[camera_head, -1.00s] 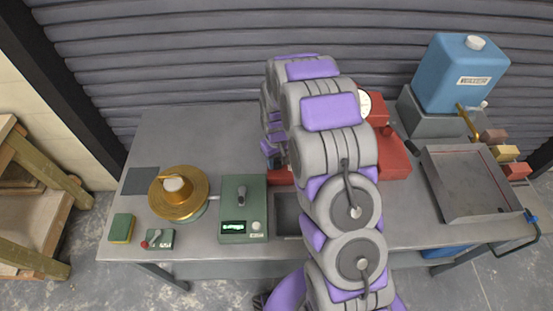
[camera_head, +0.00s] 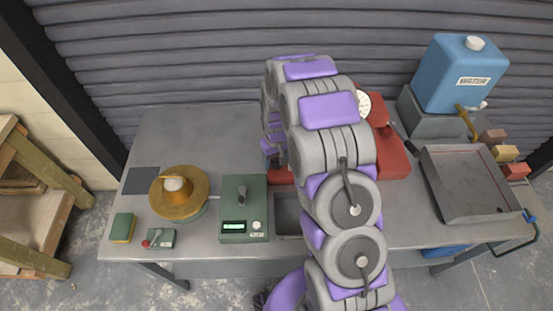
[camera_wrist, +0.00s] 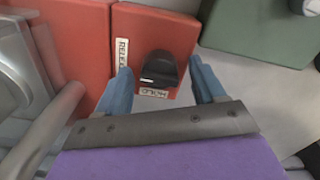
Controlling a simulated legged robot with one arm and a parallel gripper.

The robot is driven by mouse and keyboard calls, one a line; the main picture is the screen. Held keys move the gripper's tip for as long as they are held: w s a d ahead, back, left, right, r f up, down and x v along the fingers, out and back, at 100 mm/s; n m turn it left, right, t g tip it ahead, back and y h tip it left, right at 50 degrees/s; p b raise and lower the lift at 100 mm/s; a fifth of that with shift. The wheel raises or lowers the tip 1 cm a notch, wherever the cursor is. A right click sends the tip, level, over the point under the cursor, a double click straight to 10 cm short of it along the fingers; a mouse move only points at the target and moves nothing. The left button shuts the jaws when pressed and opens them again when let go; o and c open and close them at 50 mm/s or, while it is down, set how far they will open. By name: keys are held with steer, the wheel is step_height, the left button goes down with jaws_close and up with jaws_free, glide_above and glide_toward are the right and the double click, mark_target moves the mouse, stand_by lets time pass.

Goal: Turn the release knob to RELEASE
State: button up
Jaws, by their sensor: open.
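The release knob (camera_wrist: 158,69) is a black knob on a red block (camera_wrist: 178,32) in the wrist view. A label reading "RELE..." (camera_wrist: 122,52) runs up its left side, and a second white label (camera_wrist: 153,92) lies below it, probably reading HOLD. The knob's pale-marked end points toward that lower label. My gripper (camera_wrist: 159,82) is open, with one blue finger on each side of the knob and gaps between them. In the head view my arm hides the knob and most of the red machine (camera_head: 394,155).
A green box with a display (camera_head: 243,208) stands left of the arm, beside a brass wheel (camera_head: 179,193). A blue water tank (camera_head: 460,74) and a grey tray (camera_head: 470,183) are at the right. Bare table lies at the back left.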

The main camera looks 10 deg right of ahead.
mark_target(277, 159)
steer(key=shift+r, duration=0.15)
step_height(277, 159, up, 17)
steer(key=p, duration=0.1)
steer(key=shift+p, duration=0.3)
stand_by(0.4)
steer(key=s+r+b, duration=0.1)
steer(key=s+r, duration=0.3)
steer(key=s, duration=0.3)
steer(key=s+r+b, duration=0.1)
steer(key=s+r, duration=0.2)
steer(key=s, duration=0.5)
steer(key=s+m+g+b, duration=0.1)
steer(key=s+m, duration=0.1)
steer(key=s, duration=2.1)
steer(key=shift+r+g, duration=0.4)
steer(key=shift+r, duration=0.05)
